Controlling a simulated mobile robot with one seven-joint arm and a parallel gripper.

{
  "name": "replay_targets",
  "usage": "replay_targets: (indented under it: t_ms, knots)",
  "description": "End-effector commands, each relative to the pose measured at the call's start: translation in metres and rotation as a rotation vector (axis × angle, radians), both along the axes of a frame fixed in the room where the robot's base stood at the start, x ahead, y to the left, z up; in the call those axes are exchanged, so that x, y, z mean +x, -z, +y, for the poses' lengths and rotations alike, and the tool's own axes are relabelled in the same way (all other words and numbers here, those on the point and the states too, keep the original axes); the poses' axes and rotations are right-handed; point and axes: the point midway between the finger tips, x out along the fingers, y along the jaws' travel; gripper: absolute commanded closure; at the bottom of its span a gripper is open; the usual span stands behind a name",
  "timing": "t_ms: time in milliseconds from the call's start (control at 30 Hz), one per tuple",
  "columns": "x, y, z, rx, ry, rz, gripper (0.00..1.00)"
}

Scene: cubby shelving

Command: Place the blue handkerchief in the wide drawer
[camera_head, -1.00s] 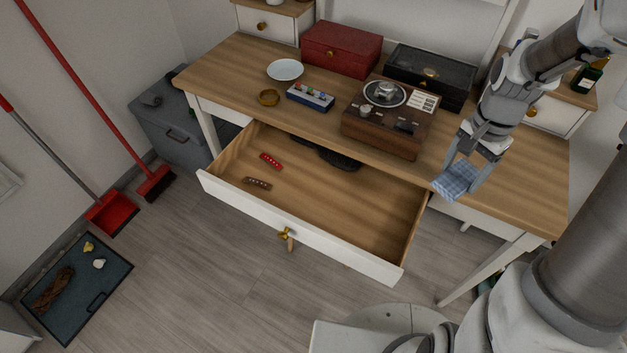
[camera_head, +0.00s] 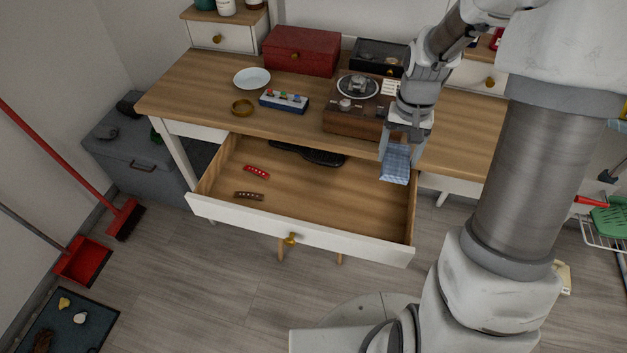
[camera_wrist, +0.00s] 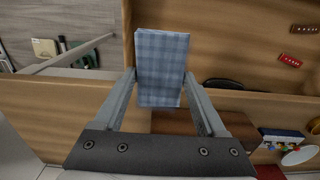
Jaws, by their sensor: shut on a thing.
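The blue checked handkerchief (camera_head: 396,163) is folded into a small block and held in my gripper (camera_head: 399,152). In the wrist view the handkerchief (camera_wrist: 162,67) sits between the two fingers of my gripper (camera_wrist: 160,85). The wide drawer (camera_head: 301,227) is pulled out from the desk, with a white front and a wooden inside. In the head view my gripper and the handkerchief are over the drawer's right end. The wrist view shows the drawer's wooden floor (camera_wrist: 235,50) to the right of the handkerchief.
In the drawer lie a red object (camera_head: 257,172), a brown one (camera_head: 248,196) and dark items (camera_head: 322,157) at the back. A brown wooden box (camera_head: 352,122) stands on the desk (camera_head: 200,85) close behind my gripper. The drawer's middle is clear.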

Motion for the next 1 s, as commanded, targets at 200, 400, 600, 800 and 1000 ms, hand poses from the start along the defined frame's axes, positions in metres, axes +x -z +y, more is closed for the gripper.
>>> replay_targets:
  t_ms: [200, 400, 600, 800, 1000]
  knots:
    - [-0.002, 0.049, 0.000, 0.002, -0.004, 0.008, 0.79]
    - [-0.001, 0.100, 0.000, 0.001, -0.004, 0.006, 0.79]
    - [-0.001, 0.142, 0.000, 0.002, -0.004, 0.005, 0.79]
    - [0.023, 0.138, 0.024, 0.000, -0.006, -0.001, 0.79]
    - [0.031, 0.137, 0.033, 0.000, -0.005, 0.000, 0.79]
